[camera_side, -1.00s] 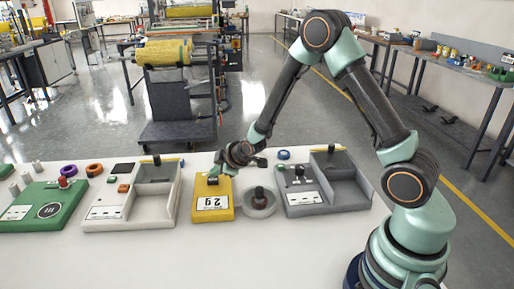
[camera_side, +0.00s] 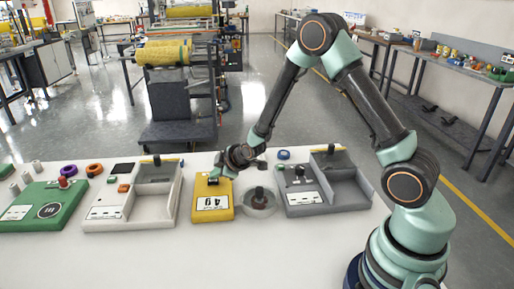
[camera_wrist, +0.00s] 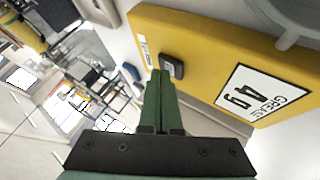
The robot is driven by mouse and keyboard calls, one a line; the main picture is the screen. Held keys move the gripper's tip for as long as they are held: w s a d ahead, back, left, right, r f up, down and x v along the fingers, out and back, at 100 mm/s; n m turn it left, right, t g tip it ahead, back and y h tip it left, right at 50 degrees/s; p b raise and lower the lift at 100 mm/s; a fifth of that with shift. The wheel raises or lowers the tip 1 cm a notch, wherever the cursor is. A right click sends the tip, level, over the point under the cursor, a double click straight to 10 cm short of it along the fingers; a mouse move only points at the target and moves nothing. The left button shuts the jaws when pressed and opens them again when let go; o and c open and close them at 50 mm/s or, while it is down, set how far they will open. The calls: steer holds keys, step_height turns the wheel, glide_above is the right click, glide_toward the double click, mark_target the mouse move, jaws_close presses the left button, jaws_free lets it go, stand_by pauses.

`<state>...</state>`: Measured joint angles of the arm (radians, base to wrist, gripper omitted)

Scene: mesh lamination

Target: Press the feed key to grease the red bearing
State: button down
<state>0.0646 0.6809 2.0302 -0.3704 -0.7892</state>
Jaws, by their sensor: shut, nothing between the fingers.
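A yellow dispenser box (camera_side: 212,190) stands near the middle of the table, and its white display (camera_side: 213,203) reads "4 g". In the wrist view the yellow box (camera_wrist: 205,45) has one dark key (camera_wrist: 172,67) on its face. My gripper (camera_side: 214,179) is shut and empty at the far end of the box. In the wrist view its green fingertips (camera_wrist: 160,73) are right beside the key; I cannot tell whether they touch it. A grey round dish (camera_side: 272,208) to the right of the box holds a dark reddish part (camera_side: 259,203) around a black post, possibly the red bearing.
A white tray unit (camera_side: 110,224) stands left of the box and a grey tray unit (camera_side: 345,199) right of the dish. A green box (camera_side: 30,213), a purple ring (camera_side: 68,170) and an orange ring (camera_side: 94,170) are at far left. A blue ring (camera_side: 283,155) lies behind. The front of the table is clear.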

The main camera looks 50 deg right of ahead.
mark_target(216, 181)
steer(key=shift+f, duration=0.2)
stand_by(0.3)
steer(key=shift+r, duration=1)
steer(key=shift+r, duration=2.5)
stand_by(0.5)
step_height(216, 181, up, 4)
steer(key=shift+f, duration=0.1)
stand_by(0.4)
